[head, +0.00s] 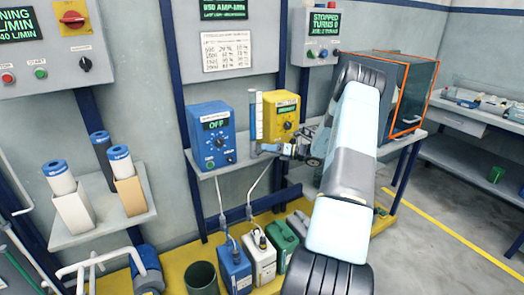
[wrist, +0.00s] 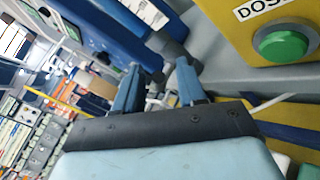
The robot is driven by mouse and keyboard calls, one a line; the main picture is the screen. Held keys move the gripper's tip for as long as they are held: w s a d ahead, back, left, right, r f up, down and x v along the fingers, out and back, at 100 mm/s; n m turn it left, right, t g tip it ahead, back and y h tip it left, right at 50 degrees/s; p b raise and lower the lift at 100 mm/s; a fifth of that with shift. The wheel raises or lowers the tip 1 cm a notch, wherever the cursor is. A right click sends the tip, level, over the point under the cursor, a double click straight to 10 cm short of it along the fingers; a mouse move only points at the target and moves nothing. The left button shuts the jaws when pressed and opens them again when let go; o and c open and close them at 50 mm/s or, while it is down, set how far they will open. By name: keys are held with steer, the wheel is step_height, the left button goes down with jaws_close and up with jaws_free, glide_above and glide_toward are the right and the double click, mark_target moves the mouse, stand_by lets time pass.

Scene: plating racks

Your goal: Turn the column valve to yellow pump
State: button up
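The yellow pump (head: 284,112) stands on the wall shelf, with the blue pump (head: 211,135) to its left. The clear measuring column (head: 255,116) stands between them. The column valve is at the column's foot; its handle and setting are too small and too hidden to read. My gripper (head: 277,148) is in front of the yellow pump, pointing left toward the column's foot. In the wrist view my gripper (wrist: 158,67) has its two blue fingers apart. I cannot tell whether the valve handle is between them. The yellow pump (wrist: 236,38) is close at upper right there, with its green button (wrist: 283,43).
The shelf (head: 228,168) is just below my gripper. Blue, white and green jugs (head: 262,262) stand on a yellow tray beneath, with tubes running up. Filter cartridges (head: 60,178) stand at left. An orange-framed cabinet (head: 413,92) stands right, behind my arm.

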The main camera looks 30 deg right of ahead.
steer(key=shift+w+a, duration=0.35)
jaws_close()
